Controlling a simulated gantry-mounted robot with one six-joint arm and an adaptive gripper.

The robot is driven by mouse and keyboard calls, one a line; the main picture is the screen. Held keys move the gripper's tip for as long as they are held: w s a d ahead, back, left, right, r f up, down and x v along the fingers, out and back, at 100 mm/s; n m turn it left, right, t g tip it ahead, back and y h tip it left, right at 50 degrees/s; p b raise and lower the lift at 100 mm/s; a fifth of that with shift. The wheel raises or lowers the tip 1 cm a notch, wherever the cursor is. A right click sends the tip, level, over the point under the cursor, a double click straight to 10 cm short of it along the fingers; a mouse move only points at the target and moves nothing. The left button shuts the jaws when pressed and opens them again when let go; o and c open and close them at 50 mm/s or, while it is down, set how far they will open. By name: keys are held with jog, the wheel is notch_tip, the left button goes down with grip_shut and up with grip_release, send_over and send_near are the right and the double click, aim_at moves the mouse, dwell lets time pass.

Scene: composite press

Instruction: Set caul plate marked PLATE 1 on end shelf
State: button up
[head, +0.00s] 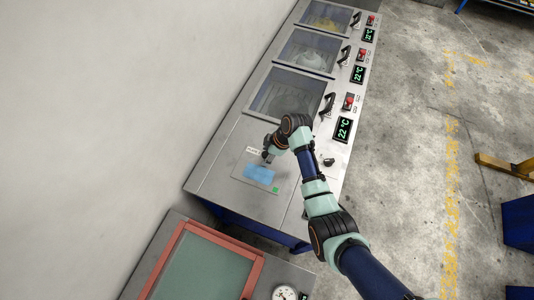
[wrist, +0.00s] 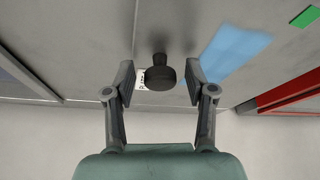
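A black knob (wrist: 161,76) on a short stem stands between the two fingers of my gripper (wrist: 160,82) in the wrist view. The gripper is open, with a gap on each side of the knob. A small white label (wrist: 140,79) is partly hidden behind the left finger and knob; its text is too small to read for sure. In the head view my gripper (head: 268,156) is low over the bench's near end shelf (head: 222,165). A grey plate-like area there carries a blue patch (head: 260,173) and a green square (head: 275,190). I cannot make out the plate's edges clearly.
Several glass-lidded press bays run up the bench; the nearest lid (head: 284,92) looks closed. Handles, red switches and displays reading 22 °C (head: 344,129) line the right side. A red-framed green panel (head: 200,268) with a gauge (head: 284,293) stands in front. A wall bounds the left.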

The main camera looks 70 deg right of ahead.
jog(key=p+v, duration=0.3)
jog(key=v, duration=0.9)
jog(key=shift+r, duration=0.2)
jog(key=shift+w, duration=0.15)
jog(key=w+a+r+t+h, duration=0.1)
jog(key=w+a+r, duration=0.3)
jog(key=w+a, duration=0.5)
jog(key=w+a+r+t+h, duration=0.1)
jog(key=w+a+r+t, duration=0.1)
jog(key=w+a+r, duration=0.55)
jog(key=a+r+m+t, duration=0.1)
jog(key=a+r, duration=0.4)
jog(key=a, duration=0.7)
jog(key=a+r+m+t+y, duration=0.1)
jog(key=a+r+t, duration=0.3)
jog(key=a, duration=0.9)
jog(key=shift+s+a+r, duration=0.2)
jog(key=shift+s+r, duration=0.25)
jog(key=shift+r, duration=0.2)
